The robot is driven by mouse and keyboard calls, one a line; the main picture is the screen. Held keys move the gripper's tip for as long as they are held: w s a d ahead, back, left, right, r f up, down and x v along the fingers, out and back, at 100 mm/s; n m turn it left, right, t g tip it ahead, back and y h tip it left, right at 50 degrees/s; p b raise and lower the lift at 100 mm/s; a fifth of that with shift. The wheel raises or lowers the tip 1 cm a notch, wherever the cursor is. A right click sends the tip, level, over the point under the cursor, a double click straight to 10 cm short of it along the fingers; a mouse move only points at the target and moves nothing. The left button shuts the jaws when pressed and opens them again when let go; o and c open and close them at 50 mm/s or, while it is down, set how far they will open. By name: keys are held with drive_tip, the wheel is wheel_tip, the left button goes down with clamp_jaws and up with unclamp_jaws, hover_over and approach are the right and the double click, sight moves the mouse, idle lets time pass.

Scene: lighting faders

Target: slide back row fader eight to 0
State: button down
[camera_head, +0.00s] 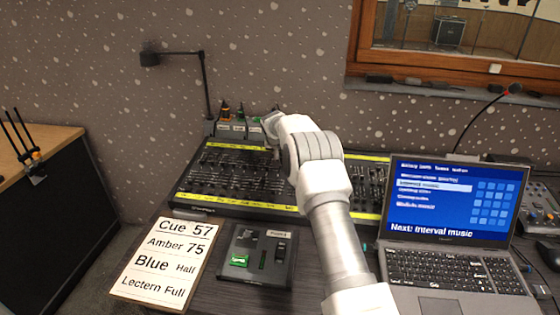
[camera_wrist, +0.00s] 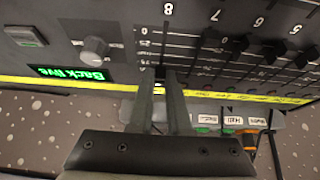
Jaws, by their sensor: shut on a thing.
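The lighting desk (camera_head: 190,197) is a black fader console with yellow strips along its edges. In the wrist view, the channel label 8 (camera_wrist: 167,9) stands above a slot, with 7, 6 and 5 to its right. A small scale mark that looks like 0 (camera_wrist: 144,30) is beside slot eight, near the label. My gripper (camera_wrist: 160,74) is shut on the fader eight cap, at the end of the slot by the yellow strip (camera_wrist: 215,95). The cap is mostly hidden between the fingertips. In the head view my arm hides the fingers and this part of the desk.
Neighbouring fader knobs (camera_wrist: 240,43) stand close to the right of my fingers. A round knob (camera_wrist: 94,50) and a green display (camera_wrist: 72,73) lie to the left. A laptop (camera_head: 450,215) and cue card (camera_head: 167,262) are in front.

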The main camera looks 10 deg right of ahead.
sight(279, 170)
drive_tip(key=shift+s+a+f+b, duration=0.1)
drive_tip(key=shift+s+a+b, duration=0.3)
drive_tip(key=shift+s+b, duration=0.45)
drive_tip(key=shift+s+a+f+b, duration=0.1)
drive_tip(key=shift+s+a+b, duration=0.25)
drive_tip(key=shift+s+b, duration=0.45)
drive_tip(key=shift+s+a+f+b, duration=0.1)
drive_tip(key=shift+s+a+b, duration=0.4)
drive_tip(key=shift+s, duration=0.5)
drive_tip(key=c, duration=1.1)
unclamp_jaws()
drive_tip(key=shift+d+r, duration=0.1)
drive_tip(key=shift+r+p, duration=0.7)
drive_tip(key=shift+r, duration=0.6)
drive_tip(key=p+v, duration=0.1)
drive_tip(key=v, duration=1.6)
drive_tip(key=shift+r+p, duration=0.2)
drive_tip(key=shift+p, duration=0.15)
